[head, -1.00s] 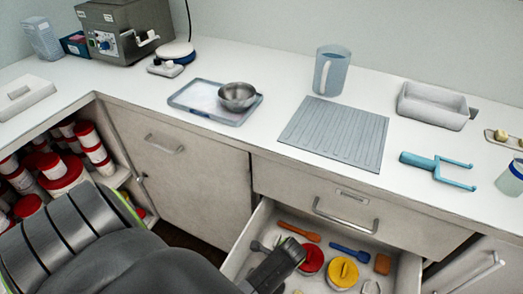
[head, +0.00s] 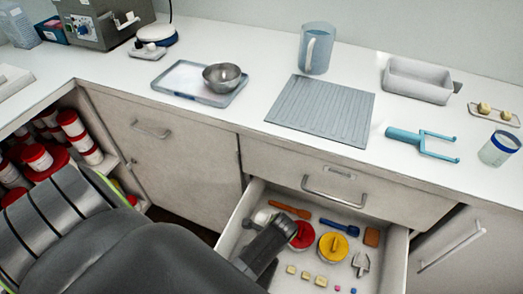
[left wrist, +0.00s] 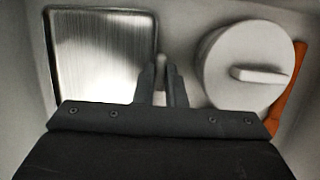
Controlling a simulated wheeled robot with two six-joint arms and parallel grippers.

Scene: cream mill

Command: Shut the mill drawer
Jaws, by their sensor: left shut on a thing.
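The mill drawer (head: 397,262) is pulled out below the counter, and its inside shows. Its front panel is not in the head view. My left gripper (head: 280,232) is over the left part of the drawer, with the arm hiding the near-left corner. In the left wrist view my left gripper (left wrist: 161,72) is shut on a small grey piece, which I cannot identify. My right gripper is not in view.
The drawer also holds a red lid (head: 306,234), a yellow lid (head: 333,247), an orange spoon (head: 289,210), a blue spoon (head: 340,227) and small blocks. A closed drawer with a bar handle (head: 333,195) sits above. Red-lidded jars (head: 70,125) fill the left shelf.

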